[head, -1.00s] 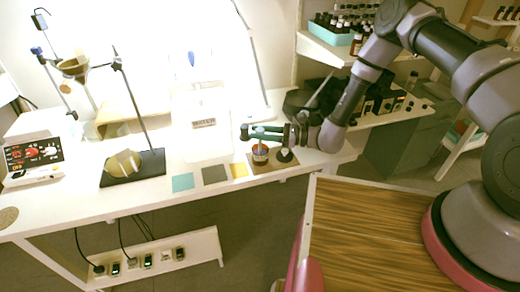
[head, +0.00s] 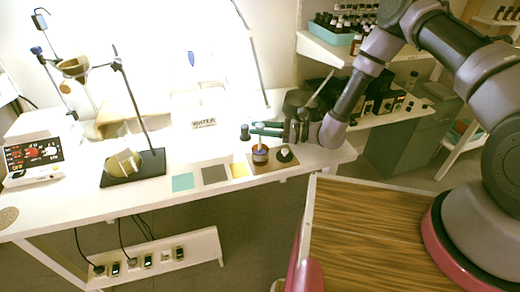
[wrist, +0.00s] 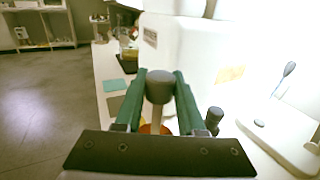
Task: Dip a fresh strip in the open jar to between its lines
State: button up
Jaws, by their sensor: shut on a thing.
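In the wrist view the strip has a thick grey rounded top and a narrower pale lower part between the fingers. The strip points down toward the jar, and an orange edge shows below it. Its lines and lower tip are hidden, so I cannot tell whether it is inside the jar.
A black round cap (head: 285,155) lies right of the jar. A dark knob-topped thing (head: 245,132) stands close behind, left of my fingers. A white appliance (wrist: 197,60) stands behind.

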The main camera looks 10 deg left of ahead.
jog(key=shift+r, duration=2.2)
